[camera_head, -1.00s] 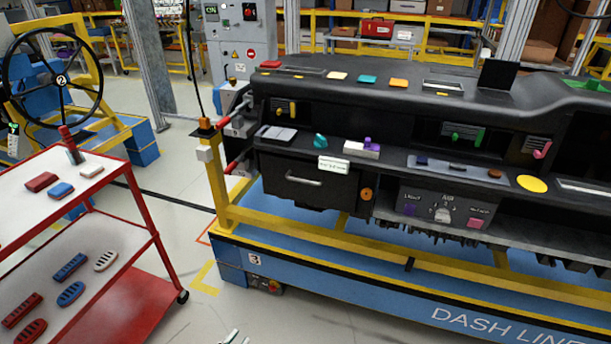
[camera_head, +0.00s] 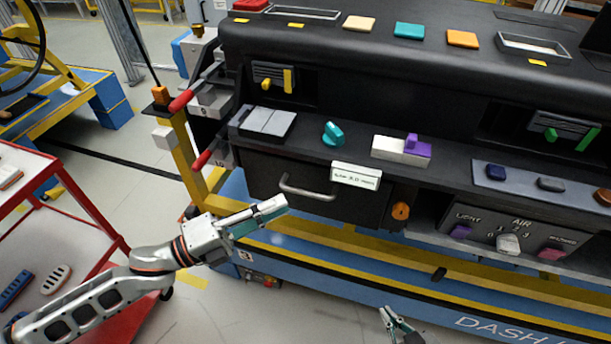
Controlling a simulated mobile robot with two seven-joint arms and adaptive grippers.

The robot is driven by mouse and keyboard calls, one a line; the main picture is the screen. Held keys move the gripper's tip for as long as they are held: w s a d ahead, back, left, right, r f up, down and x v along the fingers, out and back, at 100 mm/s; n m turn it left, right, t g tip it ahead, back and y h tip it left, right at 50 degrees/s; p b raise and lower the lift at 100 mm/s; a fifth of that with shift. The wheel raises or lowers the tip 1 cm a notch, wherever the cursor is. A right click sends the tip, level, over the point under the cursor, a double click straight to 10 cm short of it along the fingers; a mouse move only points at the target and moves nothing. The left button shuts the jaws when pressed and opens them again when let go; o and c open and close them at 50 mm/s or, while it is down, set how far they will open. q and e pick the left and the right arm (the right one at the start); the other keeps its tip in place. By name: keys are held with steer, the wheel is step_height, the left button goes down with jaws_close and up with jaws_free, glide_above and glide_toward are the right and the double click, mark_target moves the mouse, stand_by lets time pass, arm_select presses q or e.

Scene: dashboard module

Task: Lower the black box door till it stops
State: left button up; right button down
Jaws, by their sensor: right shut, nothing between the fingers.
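The black box door (camera_head: 262,178) is the dark panel at the left of the dashboard's lower front. It stands upright and looks closed. It has a grey bar handle (camera_head: 308,190). My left gripper (camera_head: 285,204) is in front of the door's lower part, just below and left of the handle. It appears apart from the handle. Its fingers are seen from the side, so their gap is unclear. My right gripper (camera_head: 388,316) is at the bottom edge, low in front of the blue base, shut and empty.
A white label block (camera_head: 356,176) sits above the door's right side. An orange knob (camera_head: 400,211) is right of the door. A yellow rail (camera_head: 345,242) runs below. A red trolley (camera_head: 100,215) stands left. Red-handled levers (camera_head: 181,101) stick out at the dashboard's left end.

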mark_target(308, 191)
arm_select(q)
steer(key=p+x, duration=0.1)
steer(key=x, duration=0.6)
steer(key=shift+d+r, duration=0.1)
steer(key=shift+d, duration=0.2)
jaws_close()
